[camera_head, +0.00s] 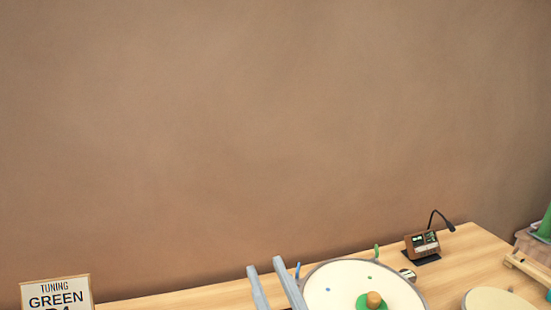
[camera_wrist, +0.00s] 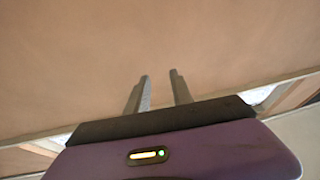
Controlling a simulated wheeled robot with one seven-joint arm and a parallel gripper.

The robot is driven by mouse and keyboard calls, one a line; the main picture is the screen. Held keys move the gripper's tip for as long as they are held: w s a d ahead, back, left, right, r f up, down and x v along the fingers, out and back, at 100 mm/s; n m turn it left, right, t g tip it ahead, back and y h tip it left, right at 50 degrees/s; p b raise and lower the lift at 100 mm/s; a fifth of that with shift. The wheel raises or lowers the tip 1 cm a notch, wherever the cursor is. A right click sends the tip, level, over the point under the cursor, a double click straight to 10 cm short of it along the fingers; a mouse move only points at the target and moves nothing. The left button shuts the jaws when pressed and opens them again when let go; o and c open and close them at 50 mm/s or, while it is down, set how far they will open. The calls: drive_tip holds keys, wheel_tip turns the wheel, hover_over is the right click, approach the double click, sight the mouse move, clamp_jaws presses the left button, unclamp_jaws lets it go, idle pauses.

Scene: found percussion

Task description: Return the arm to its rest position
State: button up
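My gripper (camera_head: 265,268) shows at the bottom edge in the head view, its two grey fingers pointing up. The fingers are apart with nothing between them. In the wrist view my gripper (camera_wrist: 159,75) also shows open and empty, with the brown wall behind it. In the head view the fingers appear just left of a large round drum (camera_head: 335,275) with a pale top. The rest of my arm is out of the head view.
A wooden table (camera_head: 465,250) runs along the brown wall (camera_head: 270,130). A sign reading "TUNING GREEN" (camera_head: 57,296) stands at lower left. A green disc with an orange-brown knob (camera_head: 374,299) sits on the drum. A small device with a bent stalk (camera_head: 422,243) stands behind, at right.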

drive_tip(key=s+d+f+m+h, duration=0.8)
drive_tip(key=s+d+f, duration=0.3)
drive_tip(key=s+d, duration=0.25)
drive_tip(key=s+d+f+n+g, duration=0.1)
drive_tip(key=s+d+f+g, duration=0.1)
drive_tip(key=s, duration=0.7)
drive_tip(key=s+d+f+n+g+h, duration=0.1)
drive_tip(key=s+d+f+g, duration=0.2)
drive_tip(key=s, duration=0.7)
wheel_tip(320, 180, down, 4)
drive_tip(key=shift+s+d+f, duration=0.2)
drive_tip(key=shift+d+f, duration=0.05)
drive_tip(key=shift+d, duration=0.9)
drive_tip(key=shift+a, duration=0.1)
